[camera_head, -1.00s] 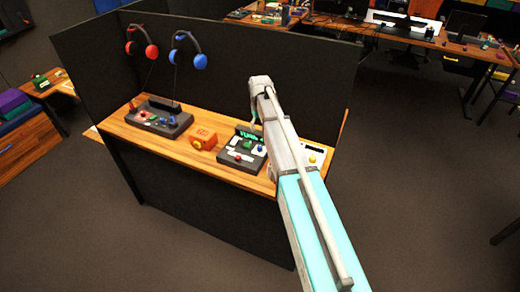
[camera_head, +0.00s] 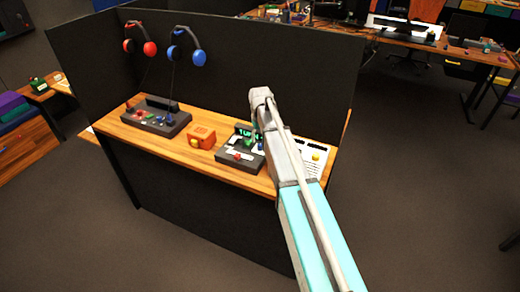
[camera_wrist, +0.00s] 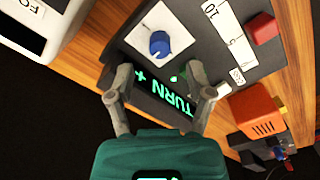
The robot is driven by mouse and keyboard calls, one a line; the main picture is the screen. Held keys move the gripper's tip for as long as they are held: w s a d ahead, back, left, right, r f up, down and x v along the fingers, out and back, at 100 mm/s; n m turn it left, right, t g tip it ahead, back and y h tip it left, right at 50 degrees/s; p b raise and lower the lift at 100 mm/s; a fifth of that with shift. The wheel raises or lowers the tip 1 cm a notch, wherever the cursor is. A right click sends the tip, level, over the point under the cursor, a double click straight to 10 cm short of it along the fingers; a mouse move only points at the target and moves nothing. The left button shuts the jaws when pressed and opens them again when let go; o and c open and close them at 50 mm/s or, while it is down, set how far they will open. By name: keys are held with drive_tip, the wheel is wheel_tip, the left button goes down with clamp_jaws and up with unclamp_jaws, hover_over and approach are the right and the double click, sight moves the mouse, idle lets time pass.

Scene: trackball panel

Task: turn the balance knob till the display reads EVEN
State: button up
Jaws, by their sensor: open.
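The dark panel (camera_head: 228,162) stands on the wooden desk. Its display (camera_wrist: 168,92) shows green letters reading "TURN +" in the wrist view, and its start "TURN" shows in the head view (camera_head: 244,133). A blue knob (camera_wrist: 160,44) with a pointer mark sits on a white plate on the panel. I take it for the balance knob; no name is readable. My gripper (camera_wrist: 158,74) is open and empty, its fingers spread across the display's two sides in the wrist view, with the knob beyond the fingertips. In the head view my arm partly hides the panel's right side.
A red cap (camera_wrist: 261,28) sits by a white numbered strip (camera_wrist: 230,36) on the panel. An orange box (camera_head: 201,137) stands left of it, and a white panel (camera_head: 318,166) with a yellow button right. Another dark console (camera_head: 157,117) and headphones are farther left. Dark partitions rise behind.

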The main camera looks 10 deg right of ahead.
sight(260, 145)
drive_tip(key=shift+f+b, duration=1.95)
drive_tip(key=shift+f, duration=0.3)
clamp_jaws()
